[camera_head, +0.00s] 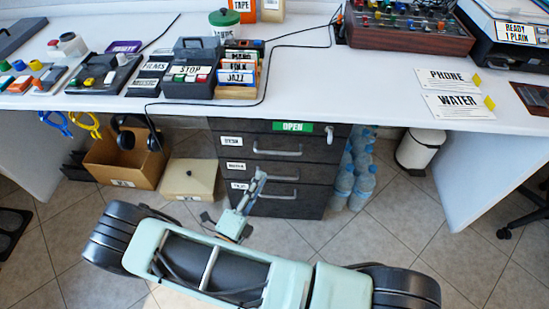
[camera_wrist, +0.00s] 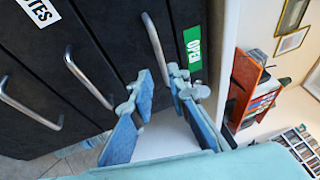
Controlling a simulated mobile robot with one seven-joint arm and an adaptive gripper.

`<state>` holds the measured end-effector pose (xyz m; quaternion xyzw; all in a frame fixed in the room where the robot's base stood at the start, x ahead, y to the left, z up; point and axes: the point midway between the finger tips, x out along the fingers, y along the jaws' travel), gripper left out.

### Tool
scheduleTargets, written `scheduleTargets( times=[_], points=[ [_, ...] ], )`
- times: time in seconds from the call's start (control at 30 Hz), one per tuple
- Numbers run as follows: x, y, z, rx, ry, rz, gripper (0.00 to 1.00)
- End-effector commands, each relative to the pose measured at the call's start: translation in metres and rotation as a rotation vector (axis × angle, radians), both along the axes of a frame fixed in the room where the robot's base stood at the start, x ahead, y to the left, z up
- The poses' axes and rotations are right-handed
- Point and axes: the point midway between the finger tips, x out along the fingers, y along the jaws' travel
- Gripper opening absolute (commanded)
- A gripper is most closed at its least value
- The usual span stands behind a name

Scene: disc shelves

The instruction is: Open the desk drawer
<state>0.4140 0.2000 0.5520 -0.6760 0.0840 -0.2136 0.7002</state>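The dark drawer unit (camera_head: 225,152) stands under the white desk. Its upper drawer with a bar handle (camera_head: 277,152) has a small white label that seems to read "DESK" (camera_head: 232,141). A green "OPEN" label (camera_head: 292,127) sits above it. In the wrist view that handle (camera_wrist: 154,45) is the one nearest the green label (camera_wrist: 192,55). My gripper (camera_wrist: 162,88) is open, its two blue fingers apart, with the handle's near end visually between the tips. I cannot tell whether they touch. In the head view my gripper (camera_head: 260,175) appears before the drawer fronts. The drawers look shut.
Lower drawers have similar handles (camera_wrist: 85,78). A cardboard box (camera_head: 110,162) and a beige box (camera_head: 188,180) stand left of the unit. Water bottles (camera_head: 360,175) and a white bin (camera_head: 418,150) stand right. The tiled floor (camera_head: 400,205) in front is clear.

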Motion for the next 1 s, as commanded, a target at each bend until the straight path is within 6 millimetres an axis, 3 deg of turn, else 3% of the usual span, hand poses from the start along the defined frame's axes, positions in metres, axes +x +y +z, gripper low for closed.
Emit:
scheduleTargets(
  times=[0.17,0.6,1.0],
  points=[
    [0.017,-0.009,0.003,-0.003,-0.001,-0.002,0.16],
    [0.085,-0.04,0.016,0.001,-0.001,-0.003,0.16],
    [0.096,-0.045,0.019,0.001,0.0,-0.001,0.16]
  ],
)
